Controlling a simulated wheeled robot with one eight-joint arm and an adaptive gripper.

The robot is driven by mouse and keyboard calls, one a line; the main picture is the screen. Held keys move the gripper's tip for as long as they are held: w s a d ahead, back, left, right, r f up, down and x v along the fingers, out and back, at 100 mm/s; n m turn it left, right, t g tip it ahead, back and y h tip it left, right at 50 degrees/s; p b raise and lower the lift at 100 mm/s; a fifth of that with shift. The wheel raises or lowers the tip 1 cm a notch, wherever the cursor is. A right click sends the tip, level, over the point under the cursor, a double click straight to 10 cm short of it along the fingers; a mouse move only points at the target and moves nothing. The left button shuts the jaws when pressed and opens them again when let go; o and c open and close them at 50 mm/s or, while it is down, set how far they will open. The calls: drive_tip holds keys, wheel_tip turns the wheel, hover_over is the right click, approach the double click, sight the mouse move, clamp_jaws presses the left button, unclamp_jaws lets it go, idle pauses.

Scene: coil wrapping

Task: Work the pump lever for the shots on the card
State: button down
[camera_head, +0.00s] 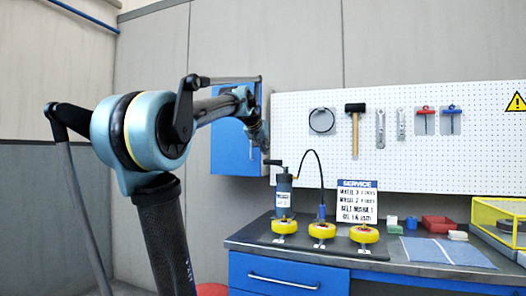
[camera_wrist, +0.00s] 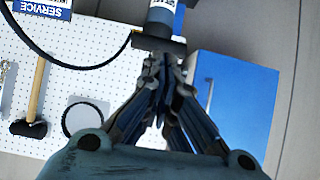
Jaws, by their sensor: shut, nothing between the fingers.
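The pump (camera_head: 284,190) is a dark grey cylinder with a white label, standing upright at the left of the bench. Its dark lever (camera_head: 273,162) sticks out to the left at the top. A black hose (camera_head: 321,172) arches from the pump down to a nozzle (camera_head: 322,213) by the wheels. The card (camera_head: 357,200) is headed SERVICE; its lines are too small to read surely. My gripper (camera_head: 265,150) is shut and empty, just above the lever. In the wrist view the closed fingertips (camera_wrist: 160,62) are at the dark lever bar (camera_wrist: 158,42); contact is unclear.
Three yellow wheels (camera_head: 322,231) sit on a dark mat in front of the pump. A blue wall cabinet (camera_head: 234,135) is close behind my arm. Tools hang on the pegboard (camera_head: 400,165). A red bin (camera_head: 437,224) and a yellow-framed box (camera_head: 497,220) stand right.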

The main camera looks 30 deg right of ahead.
drive_tip(key=shift+r, duration=0.1)
drive_tip(key=w+d+r+g+y, duration=0.2)
drive_tip(key=w+d+r+y, duration=0.1)
drive_tip(key=r, duration=0.7)
drive_tip(key=shift+d+r, duration=0.2)
drive_tip(key=shift+d, duration=0.65)
drive_tip(key=x, duration=1)
drive_tip(key=shift+s+f, duration=0.1)
drive_tip(key=shift+f, duration=0.2)
drive_tip(key=shift+s+a+f, duration=0.1)
drive_tip(key=shift+a+f, duration=0.1)
drive_tip(key=shift+f, duration=0.25)
drive_tip(key=shift+s+a+f, duration=0.1)
drive_tip(key=shift+a+f, duration=0.05)
drive_tip(key=shift+f, duration=0.35)
drive_tip(key=shift+a+f, duration=0.1)
drive_tip(key=shift+f, duration=0.8)
drive_tip(key=shift+s, duration=0.1)
